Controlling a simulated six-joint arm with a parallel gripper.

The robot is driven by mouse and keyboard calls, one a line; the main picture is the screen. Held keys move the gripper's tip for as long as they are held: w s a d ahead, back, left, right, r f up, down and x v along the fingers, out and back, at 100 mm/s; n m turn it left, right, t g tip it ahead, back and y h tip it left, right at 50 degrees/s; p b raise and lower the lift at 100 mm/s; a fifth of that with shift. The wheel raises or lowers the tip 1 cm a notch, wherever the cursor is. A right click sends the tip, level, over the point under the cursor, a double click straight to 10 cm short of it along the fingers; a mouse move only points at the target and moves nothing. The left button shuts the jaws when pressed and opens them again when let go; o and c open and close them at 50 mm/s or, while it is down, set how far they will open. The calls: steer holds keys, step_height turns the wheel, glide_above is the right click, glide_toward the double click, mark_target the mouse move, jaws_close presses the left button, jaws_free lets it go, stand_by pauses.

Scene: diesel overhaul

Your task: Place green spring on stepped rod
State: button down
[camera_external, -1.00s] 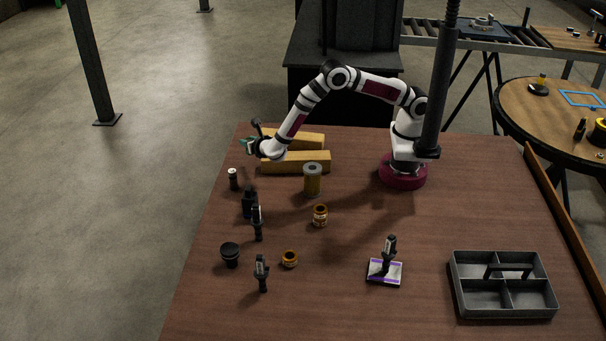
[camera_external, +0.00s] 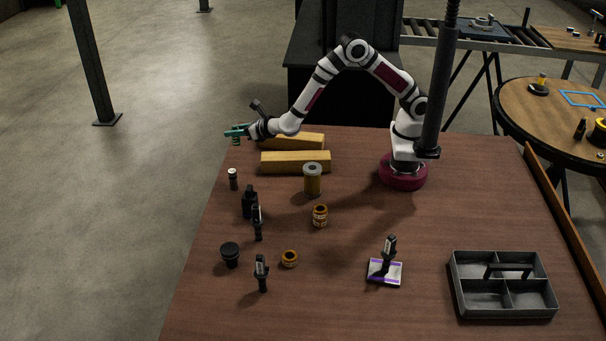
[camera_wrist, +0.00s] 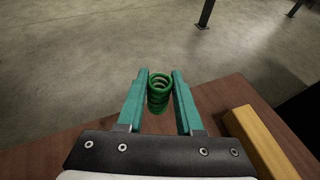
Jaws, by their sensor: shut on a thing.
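My gripper (camera_external: 237,131) has teal fingers and is shut on the green spring. In the wrist view, the spring (camera_wrist: 159,98) stands upright between the fingertips (camera_wrist: 161,76), its coils open to the camera. In the external view, the spring (camera_external: 236,141) shows small under the fingers, above the table's far left corner. A short upright dark part with a pale top (camera_external: 233,179) stands on the table below the gripper; it may be the stepped rod, but it is too small to tell.
Two yellow blocks (camera_external: 296,162) lie right of the gripper. A grey divided tray (camera_external: 505,313) sits at front right. The table's middle right is clear.

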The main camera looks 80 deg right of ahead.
steer(key=a+r+n+t+y, duration=0.15)
steer(key=a+n+y, duration=0.3)
steer(key=a, duration=0.75)
steer(key=n+g+y, duration=0.1)
steer(key=n+y, duration=0.4)
steer(key=y, duration=0.2)
glide_above(230, 248)
steer(key=f, duration=0.4)
steer(key=shift+w+d+f, duration=0.1)
steer(key=shift+d, duration=0.1)
steer(key=shift+a+f, duration=0.25)
steer(key=shift+f, duration=1.9)
steer(key=c, duration=0.6)
jaws_free()
steer(key=shift+f, duration=0.1)
steer(key=shift+o, duration=0.2)
